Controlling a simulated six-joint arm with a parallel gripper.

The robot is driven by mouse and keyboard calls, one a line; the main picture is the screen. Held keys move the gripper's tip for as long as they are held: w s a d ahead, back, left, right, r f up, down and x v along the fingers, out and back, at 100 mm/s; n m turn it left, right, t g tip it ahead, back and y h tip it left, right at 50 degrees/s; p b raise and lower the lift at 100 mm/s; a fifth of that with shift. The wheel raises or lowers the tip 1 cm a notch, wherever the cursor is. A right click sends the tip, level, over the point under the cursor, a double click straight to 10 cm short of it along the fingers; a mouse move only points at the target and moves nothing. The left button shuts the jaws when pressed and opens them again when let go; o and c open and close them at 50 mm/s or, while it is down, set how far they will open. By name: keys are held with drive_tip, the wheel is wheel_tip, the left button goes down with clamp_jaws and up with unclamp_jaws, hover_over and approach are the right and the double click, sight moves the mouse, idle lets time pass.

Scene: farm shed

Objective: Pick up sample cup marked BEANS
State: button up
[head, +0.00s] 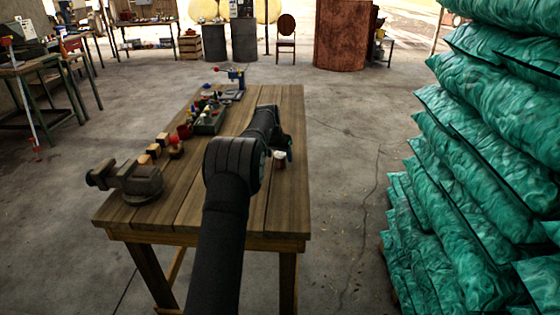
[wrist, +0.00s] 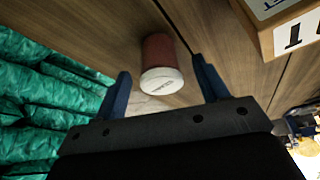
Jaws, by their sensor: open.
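A small cup (wrist: 158,52) with a reddish-brown body and a white lid shows in the wrist view, ahead of and between my fingers. Dark lettering is on the lid, too small to read for certain. In the head view a small white-topped cup (head: 280,158) stands on the wooden table (head: 285,210), just right of my arm's end. My gripper (wrist: 163,85) is open, with one blue finger on each side of the lid in the wrist view. I cannot tell whether either finger touches the cup. In the head view my arm hides most of the gripper.
A wooden block (wrist: 282,25) with a black "1" is right of my gripper in the wrist view.

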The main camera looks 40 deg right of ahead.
drive_tip(key=shift+x, duration=1.1)
drive_tip(key=c, duration=1.1)
drive_tip(key=shift+r, duration=0.1)
